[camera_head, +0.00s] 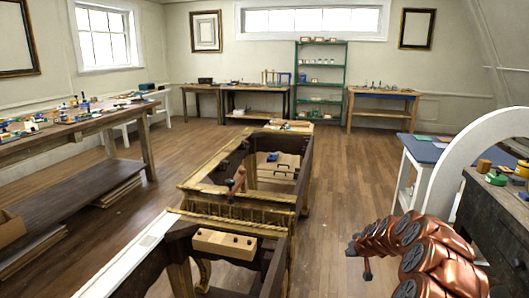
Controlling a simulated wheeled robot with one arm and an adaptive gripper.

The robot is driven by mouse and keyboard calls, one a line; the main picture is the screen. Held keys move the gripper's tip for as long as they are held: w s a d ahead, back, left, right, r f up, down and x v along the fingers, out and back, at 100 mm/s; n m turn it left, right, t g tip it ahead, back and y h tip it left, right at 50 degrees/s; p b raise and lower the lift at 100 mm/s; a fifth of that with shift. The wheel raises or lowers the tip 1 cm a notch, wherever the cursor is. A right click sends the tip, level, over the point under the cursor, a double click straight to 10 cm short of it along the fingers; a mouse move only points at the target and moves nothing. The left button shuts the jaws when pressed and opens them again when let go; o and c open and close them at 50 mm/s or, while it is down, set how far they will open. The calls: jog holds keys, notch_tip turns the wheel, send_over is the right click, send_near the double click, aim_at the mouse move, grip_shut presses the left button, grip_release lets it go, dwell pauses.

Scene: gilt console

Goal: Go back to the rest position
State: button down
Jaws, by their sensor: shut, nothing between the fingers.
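My copper-coloured arm reaches in from the lower right corner of the head view and curves to the left. At its far end my gripper (366,268) shows small and points down, with its fingers together and nothing held. It is over bare floor to the right of the gilt console (238,208), clear of it. The gilt console stands in the middle, with dark open frames and gilt carved edges. A light wooden block with dark holes (224,244) lies in its near part. A tool with a reddish-brown handle (237,181) stands at its middle left.
A long workbench (90,128) with small items runs along the left. A blue-topped table (428,150), a large white arch (452,165) and a dark cluttered cabinet (490,225) stand at the right. Benches and a green shelf (296,85) line the back wall. Floor (350,170) is open right of the console.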

jog(key=s+a+r+n+g+y+p, duration=0.1)
jog(key=s+a+r, duration=0.35)
jog(key=a, duration=0.25)
jog(key=s+a+r+g+y, duration=0.1)
jog(key=s+a+r+y, duration=0.1)
jog(key=s+a+r, duration=0.3)
jog(key=s+a+r+n+g+p, duration=0.1)
jog(key=s+a+r, duration=0.3)
jog(key=s, duration=0.2)
jog(key=s+a+r+g, duration=0.1)
jog(key=s+a+r, duration=0.25)
jog(key=s, duration=0.25)
jog(key=s+d+r+m+g+h+p, duration=0.1)
jog(key=s+d+r+g+h, duration=0.1)
jog(key=s, duration=1.6)
jog(key=s+d+r+m+g+h+p, duration=0.1)
jog(key=s+d+r+m+g, duration=0.1)
jog(key=s, duration=1.7)
jog(key=shift+s+d+r+g+h, duration=0.3)
jog(key=shift+d+g+h, duration=0.1)
jog(key=shift+d+g, duration=0.55)
jog(key=shift+d, duration=0.15)
